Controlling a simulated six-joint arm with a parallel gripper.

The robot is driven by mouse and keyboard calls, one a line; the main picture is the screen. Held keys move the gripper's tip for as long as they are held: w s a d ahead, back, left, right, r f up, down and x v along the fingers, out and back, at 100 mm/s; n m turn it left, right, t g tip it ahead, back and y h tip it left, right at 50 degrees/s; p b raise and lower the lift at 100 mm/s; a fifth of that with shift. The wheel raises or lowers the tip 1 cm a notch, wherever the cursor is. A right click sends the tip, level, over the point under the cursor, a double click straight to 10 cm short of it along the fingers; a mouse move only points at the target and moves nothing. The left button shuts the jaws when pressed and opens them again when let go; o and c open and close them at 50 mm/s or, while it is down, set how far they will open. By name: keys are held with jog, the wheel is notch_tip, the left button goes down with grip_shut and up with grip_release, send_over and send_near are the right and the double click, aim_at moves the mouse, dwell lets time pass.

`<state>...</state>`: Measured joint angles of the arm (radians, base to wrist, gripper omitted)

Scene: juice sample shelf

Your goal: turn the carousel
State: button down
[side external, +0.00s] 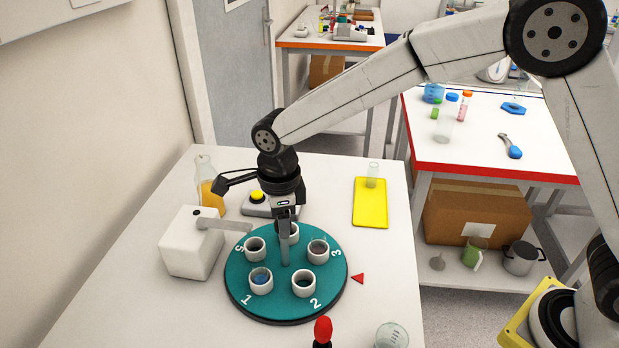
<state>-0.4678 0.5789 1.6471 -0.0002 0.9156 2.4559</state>
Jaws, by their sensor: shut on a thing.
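The carousel (282,305) is a round teal turntable on the white table, with several white cup holders around it and the numbers 1, 2, 3 and 5 showing at its rim. The holder by 1 (261,286) has something blue in it. The holder at the back is partly hidden behind my gripper. A red pointer (357,279) lies right of the disc, between numbers 2 and 3.
A white box with an arm (190,250) stands close left of the carousel. Behind are a yellow button box (257,198) and an orange-filled flask (210,193). A yellow tray (370,208) holds a clear glass. A red-topped object (323,330) and a beaker (391,335) stand in front.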

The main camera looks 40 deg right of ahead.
jog(key=shift+r+m, duration=0.1)
jog(key=shift+m, duration=2.3)
jog(key=shift+c, duration=1.3)
grip_release()
jog(key=shift+r, duration=3.85)
jog(key=shift+d, duration=0.1)
